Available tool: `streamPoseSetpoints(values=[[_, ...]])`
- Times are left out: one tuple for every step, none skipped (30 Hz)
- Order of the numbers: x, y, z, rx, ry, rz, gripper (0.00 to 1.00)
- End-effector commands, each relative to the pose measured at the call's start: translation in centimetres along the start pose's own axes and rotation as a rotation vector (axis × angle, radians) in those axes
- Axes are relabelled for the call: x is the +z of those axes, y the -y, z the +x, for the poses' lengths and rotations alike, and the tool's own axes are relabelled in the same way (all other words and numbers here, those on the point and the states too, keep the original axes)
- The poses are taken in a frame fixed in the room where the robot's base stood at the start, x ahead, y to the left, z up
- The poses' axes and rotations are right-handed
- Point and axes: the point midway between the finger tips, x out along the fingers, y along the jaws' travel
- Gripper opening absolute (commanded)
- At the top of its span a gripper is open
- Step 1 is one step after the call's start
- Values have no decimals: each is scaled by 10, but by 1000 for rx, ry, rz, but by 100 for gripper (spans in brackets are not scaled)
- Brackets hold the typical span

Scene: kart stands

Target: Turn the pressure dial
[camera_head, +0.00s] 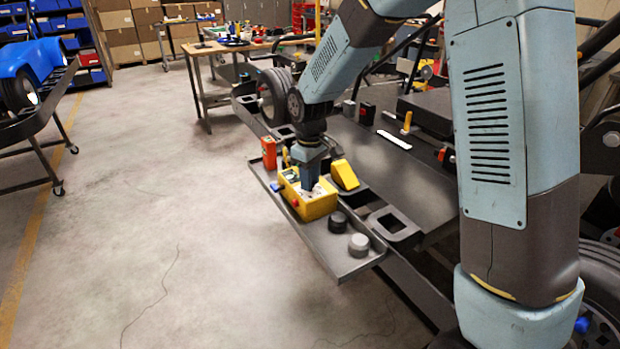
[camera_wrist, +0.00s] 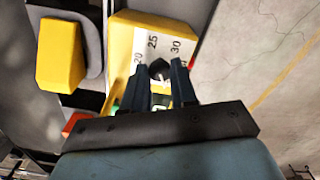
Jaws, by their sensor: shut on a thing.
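The pressure dial (camera_wrist: 159,68) is a small dark knob on a yellow box (camera_wrist: 123,40). A white scale plate (camera_wrist: 165,36) beside it reads 20, 25 and 30. In the wrist view my gripper (camera_wrist: 160,74) has its two dark fingers on either side of the knob, shut on it. The knob is partly hidden between the fingers. In the head view the yellow box (camera_head: 318,207) sits on a grey tray, and my gripper (camera_head: 310,186) points down onto its top. The dial itself cannot be made out there.
A dark kart (camera_head: 385,165) stands right behind the tray. The floor (camera_head: 160,240) to the left is open.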

Motion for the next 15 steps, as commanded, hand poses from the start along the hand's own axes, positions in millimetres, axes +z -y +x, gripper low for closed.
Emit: streamPoseSetpoints(values=[[0,-1,0,2,-1,0,0],[0,-1,0,2,-1,1,30],[0,-1,0,2,-1,1,34],[0,-1,0,2,-1,1,37],[0,-1,0,1,-1,1,40],[0,-1,0,1,-1,1,43],[0,-1,0,1,-1,1,46],[0,-1,0,1,0,1,49],[0,-1,0,1,0,1,52],[0,0,0,1,0,1,52],[0,0,0,1,0,1,52],[0,0,0,1,0,1,52],[0,0,0,1,0,1,52],[0,0,0,1,0,1,52],[0,0,0,0,0,1,52]])
